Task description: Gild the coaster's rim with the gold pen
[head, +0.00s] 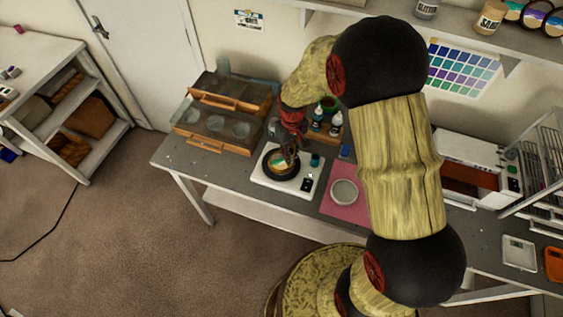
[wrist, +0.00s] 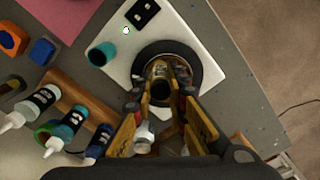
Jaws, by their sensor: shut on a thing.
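The coaster (head: 277,162), pale with teal and amber patches, lies on a round black turntable (head: 268,172) on a white base plate. In the wrist view the turntable (wrist: 213,68) sits beyond my fingertips, and my fingers cover most of the coaster. My gripper (head: 290,156) points down over the coaster. In the wrist view my gripper (wrist: 160,88) is shut on a slim dark-ended thing, which I take to be the gold pen (wrist: 160,91). The pen's tip is hidden, so I cannot tell whether it touches the rim.
A teal cup-like thing (wrist: 102,54) and a black two-dot panel (wrist: 142,12) are on the plate. Bottles (head: 336,122) stand behind. A wooden case (head: 215,128) is at the left. A grey ring-shaped dish (head: 344,191) lies on a pink mat (head: 333,208) at the right.

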